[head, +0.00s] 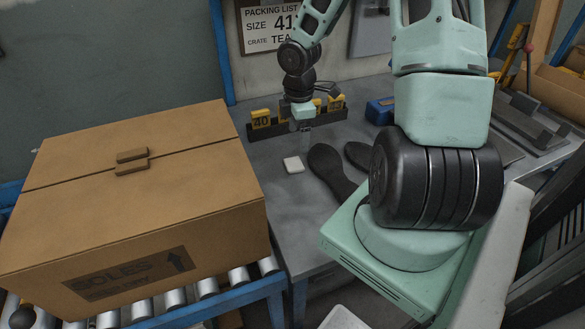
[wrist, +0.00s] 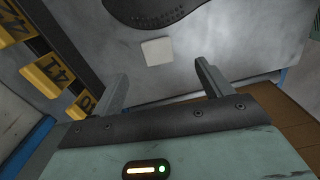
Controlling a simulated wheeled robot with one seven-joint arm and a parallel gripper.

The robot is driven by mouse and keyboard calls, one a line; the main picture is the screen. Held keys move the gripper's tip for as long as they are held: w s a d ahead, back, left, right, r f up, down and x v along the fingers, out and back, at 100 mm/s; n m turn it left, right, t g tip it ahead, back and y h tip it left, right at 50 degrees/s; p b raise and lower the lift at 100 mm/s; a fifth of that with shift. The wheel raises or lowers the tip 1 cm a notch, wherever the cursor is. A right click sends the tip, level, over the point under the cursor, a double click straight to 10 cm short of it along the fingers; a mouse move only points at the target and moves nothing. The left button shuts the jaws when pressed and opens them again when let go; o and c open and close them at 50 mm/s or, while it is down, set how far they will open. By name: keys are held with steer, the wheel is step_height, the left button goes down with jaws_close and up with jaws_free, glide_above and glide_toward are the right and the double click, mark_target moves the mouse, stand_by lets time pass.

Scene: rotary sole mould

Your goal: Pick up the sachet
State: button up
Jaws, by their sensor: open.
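The sachet is a small white square packet (head: 293,164) lying flat on the grey table in the head view, left of a dark shoe sole. It also shows in the wrist view (wrist: 157,51), beyond the fingertips and roughly centred between them. My gripper (wrist: 160,82) is open and empty, its two fingers spread apart. In the head view my gripper (head: 301,124) hangs above the table, behind the sachet and near the number blocks. It is apart from the sachet.
A rack of yellow number blocks (head: 262,119) stands along the back of the table. Two dark soles (head: 330,172) lie right of the sachet. A large closed carton (head: 130,200) sits on a roller conveyor (head: 205,287) to the left. A blue box (head: 380,110) is at back right.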

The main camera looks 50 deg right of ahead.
glide_above(295, 163)
steer(key=f, duration=0.4)
steer(key=shift+s+d+f+b, duration=0.15)
steer(key=shift+s+f+b, duration=0.05)
steer(key=shift+s+b, duration=0.2)
steer(key=f, duration=0.2)
steer(key=w+f, duration=0.1)
steer(key=f, duration=0.1)
steer(key=shift+f+b, duration=0.1)
steer(key=shift+b, duration=0.3)
steer(key=shift+s+f, duration=0.1)
steer(key=shift+f, duration=0.4)
steer(key=c, duration=1.1)
